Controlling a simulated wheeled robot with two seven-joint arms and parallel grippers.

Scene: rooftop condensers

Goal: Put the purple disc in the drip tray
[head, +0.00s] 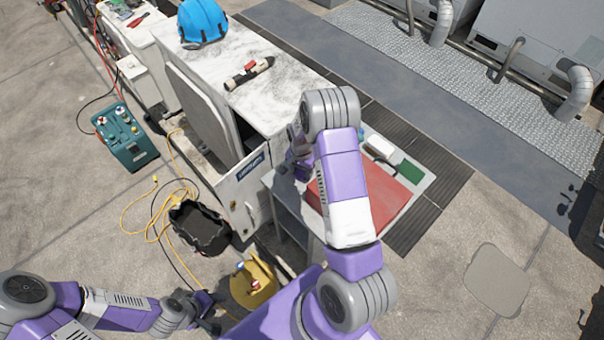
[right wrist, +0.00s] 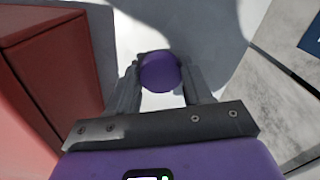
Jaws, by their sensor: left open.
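The purple disc (right wrist: 160,72) is between the fingertips of my right gripper (right wrist: 162,82), which looks shut on it. Below it, the right wrist view shows a light surface with shadow. In the head view my right gripper (head: 300,165) is beside the cabinet door, partly hidden by my arm, and the disc is not distinguishable. My left gripper (head: 208,312) is open at the lower left, near a yellow bucket. I cannot tell which thing is the drip tray; a light tray-like top (head: 424,178) carries a red box (head: 385,190).
The red box also shows in the right wrist view (right wrist: 50,70). A cabinet (head: 245,190) with an open door stands left of my right gripper. A black open container (head: 200,228), a yellow bucket (head: 252,290) and yellow cable (head: 140,215) are on the ground. Concrete at the right is clear.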

